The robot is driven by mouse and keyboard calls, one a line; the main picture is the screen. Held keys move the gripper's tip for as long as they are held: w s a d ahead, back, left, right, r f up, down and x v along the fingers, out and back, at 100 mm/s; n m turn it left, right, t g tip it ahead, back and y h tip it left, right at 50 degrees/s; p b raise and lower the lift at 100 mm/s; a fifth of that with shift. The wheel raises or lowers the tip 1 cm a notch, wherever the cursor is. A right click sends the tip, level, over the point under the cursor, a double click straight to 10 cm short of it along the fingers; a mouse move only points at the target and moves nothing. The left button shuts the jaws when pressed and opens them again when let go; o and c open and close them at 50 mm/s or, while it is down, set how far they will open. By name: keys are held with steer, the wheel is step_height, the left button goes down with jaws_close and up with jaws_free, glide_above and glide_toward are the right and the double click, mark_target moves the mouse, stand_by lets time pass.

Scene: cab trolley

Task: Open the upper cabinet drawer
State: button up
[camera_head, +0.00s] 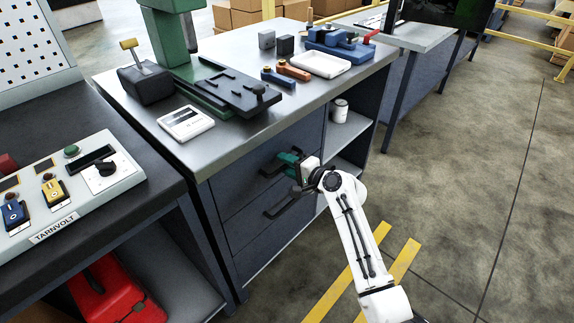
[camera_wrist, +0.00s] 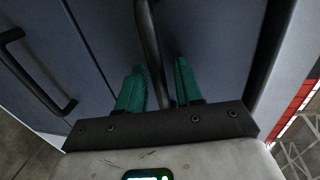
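The upper drawer (camera_head: 238,183) is the dark blue-grey front under the steel worktop and looks closed. It also fills the middle of the wrist view (camera_wrist: 215,45). Its black bar handle (camera_wrist: 150,40) runs between the two green fingers of my gripper (camera_wrist: 160,72). The fingers are apart, one on each side of the bar, with a visible gap on the right finger's side. Whether the left finger touches the bar I cannot tell. In the head view my gripper (camera_head: 286,158) is at the upper handle and partly hides it.
The lower drawer handle (camera_head: 286,204) sticks out just below; it is at left in the wrist view (camera_wrist: 35,75). An open shelf with a white can (camera_head: 340,110) is right of the drawers. The worktop (camera_head: 225,146) holds tools. Floor in front is clear.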

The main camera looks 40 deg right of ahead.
jaws_close()
stand_by(0.3)
stand_by(0.3)
